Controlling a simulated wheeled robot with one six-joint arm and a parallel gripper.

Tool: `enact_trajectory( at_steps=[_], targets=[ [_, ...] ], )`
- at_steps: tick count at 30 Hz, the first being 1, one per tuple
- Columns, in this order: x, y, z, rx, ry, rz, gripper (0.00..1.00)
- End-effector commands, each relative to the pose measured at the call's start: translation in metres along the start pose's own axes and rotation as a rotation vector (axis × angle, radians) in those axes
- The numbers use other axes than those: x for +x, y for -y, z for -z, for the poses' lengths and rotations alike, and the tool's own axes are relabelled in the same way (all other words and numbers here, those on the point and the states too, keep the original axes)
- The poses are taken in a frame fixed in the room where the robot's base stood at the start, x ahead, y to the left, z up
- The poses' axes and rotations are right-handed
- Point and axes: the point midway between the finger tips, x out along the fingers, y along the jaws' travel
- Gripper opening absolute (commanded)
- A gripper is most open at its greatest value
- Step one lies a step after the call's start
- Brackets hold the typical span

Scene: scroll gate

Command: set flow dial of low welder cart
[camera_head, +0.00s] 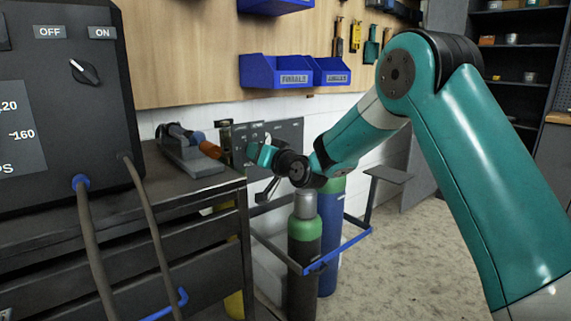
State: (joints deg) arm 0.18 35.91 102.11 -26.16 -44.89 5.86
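The welder cart (210,250) stands at the left, dark, with drawer fronts and a flat top. A dark welder unit (105,120) sits on it, with a black knob (84,72) below OFF and ON labels and part of a numbered scale (15,130). I cannot make out a dial marked as flow. My teal arm reaches in from the right. My gripper (267,190) hangs at its end, above and left of the gas cylinders and beside the cart's right edge. Its fingers are small and dark, and I cannot tell whether they are open.
A green-topped cylinder (304,245) and a blue cylinder (329,230) stand behind a blue rail (340,250). A torch on a grey holder (190,158) lies on the cart top. A grey panel (285,135) is behind my wrist. Blue bins (280,72) hang above. Floor at right is clear.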

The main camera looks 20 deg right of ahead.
Motion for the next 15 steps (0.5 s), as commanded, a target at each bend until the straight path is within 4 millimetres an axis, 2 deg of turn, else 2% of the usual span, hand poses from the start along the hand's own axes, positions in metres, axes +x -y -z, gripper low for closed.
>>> enact_trajectory(
  at_steps=[9, 15],
  targets=[
    [-0.082, -0.003, -0.002, 0.002, -0.002, -0.005, 0.4],
    [-0.125, -0.002, -0.002, 0.002, -0.003, -0.004, 0.4]
  ],
)
